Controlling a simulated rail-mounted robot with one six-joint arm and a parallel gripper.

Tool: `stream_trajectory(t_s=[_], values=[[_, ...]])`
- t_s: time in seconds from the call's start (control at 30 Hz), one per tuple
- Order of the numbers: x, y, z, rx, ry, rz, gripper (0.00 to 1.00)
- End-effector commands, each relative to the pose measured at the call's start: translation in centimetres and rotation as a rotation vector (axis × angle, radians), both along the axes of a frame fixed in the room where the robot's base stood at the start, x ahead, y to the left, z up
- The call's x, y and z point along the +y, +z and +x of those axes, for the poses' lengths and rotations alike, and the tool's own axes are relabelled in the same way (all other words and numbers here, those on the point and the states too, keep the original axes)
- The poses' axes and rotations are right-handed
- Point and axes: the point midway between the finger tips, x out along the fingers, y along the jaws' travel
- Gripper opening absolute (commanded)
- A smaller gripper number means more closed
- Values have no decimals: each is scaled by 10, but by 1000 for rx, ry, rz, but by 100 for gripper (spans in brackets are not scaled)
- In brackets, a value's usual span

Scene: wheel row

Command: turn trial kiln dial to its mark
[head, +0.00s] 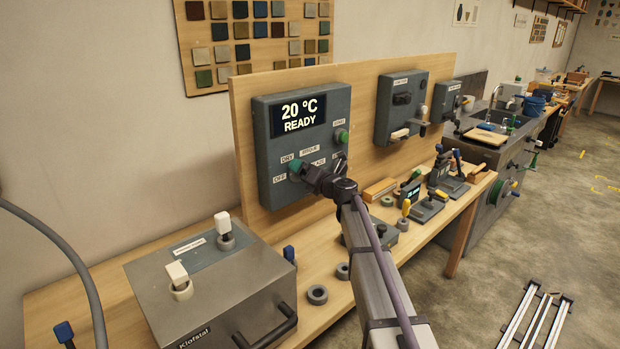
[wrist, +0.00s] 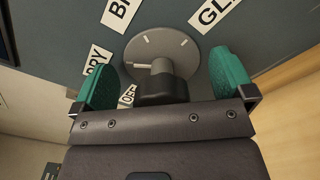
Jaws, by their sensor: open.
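The kiln dial (wrist: 178,48) is a round grey disc with pale tick marks and a dark knob (wrist: 165,88) in front. It is on the grey control box (head: 267,150), which reads 20 °C READY. Labels DRY, OFF and partly cut-off BI and GL surround the dial in the wrist view. My gripper (wrist: 165,75) is open, its two green pads on either side of the knob with gaps between. In the head view my gripper (head: 317,168) is at the lower part of the box and hides the dial. I cannot tell the exact setting.
A green button (head: 342,135) is on the box's right side, above my gripper. A second grey box (head: 400,105) is further right on the wooden backboard (head: 360,75). A metal Klofstal unit (head: 210,285) stands front left. Tools and grey rings crowd the bench.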

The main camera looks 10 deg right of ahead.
Motion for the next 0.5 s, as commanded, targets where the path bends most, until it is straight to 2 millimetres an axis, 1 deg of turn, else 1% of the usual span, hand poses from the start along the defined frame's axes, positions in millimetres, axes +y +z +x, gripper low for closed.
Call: stream_trajectory(t_s=[0.17, 0.27, 0.5], values=[[-1, 0, -2, 0, 0, 0, 100], [-6, 0, -11, 0, -1, 0, 100], [-22, 0, -38, 0, -1, 0, 100]])
